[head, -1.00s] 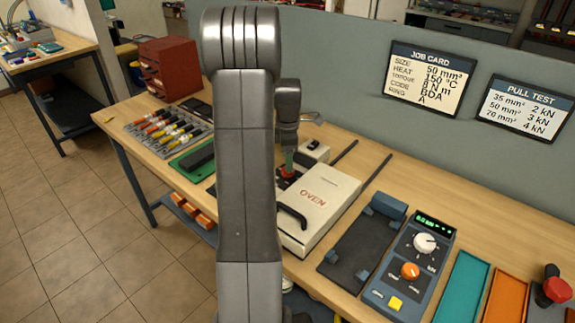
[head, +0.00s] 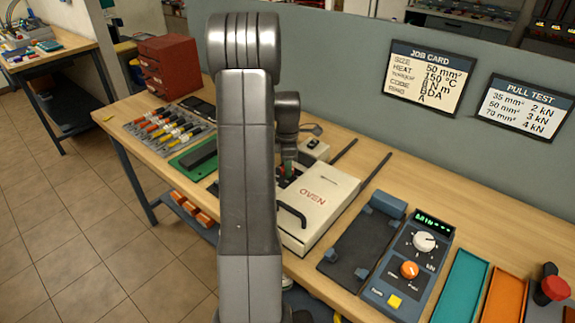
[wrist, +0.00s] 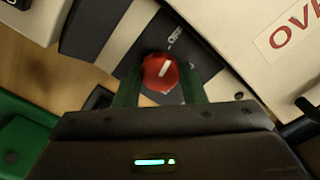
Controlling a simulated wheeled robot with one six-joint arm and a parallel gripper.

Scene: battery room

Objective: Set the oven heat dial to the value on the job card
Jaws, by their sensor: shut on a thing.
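The oven (head: 322,205) is a cream box with a black handle and red lettering on the bench. Its lid also shows at the upper right of the wrist view (wrist: 245,25). The red heat dial (wrist: 160,72) has a white pointer line, tilted a little right of straight up in the wrist view. My gripper (wrist: 160,88) is shut on the dial, one green finger on each side. In the head view my arm hides most of the dial. The job card (head: 429,80) on the partition reads 50 mm², heat 150 °C, 8 N m, code BDA, ring A.
A pull test card (head: 524,107) hangs beside the job card. A blue tester (head: 410,262) with knobs, a teal tray (head: 461,288) and an orange tray (head: 505,297) stand right of the oven. Tools on a rack (head: 165,130) and a red drawer box (head: 168,62) are at left.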

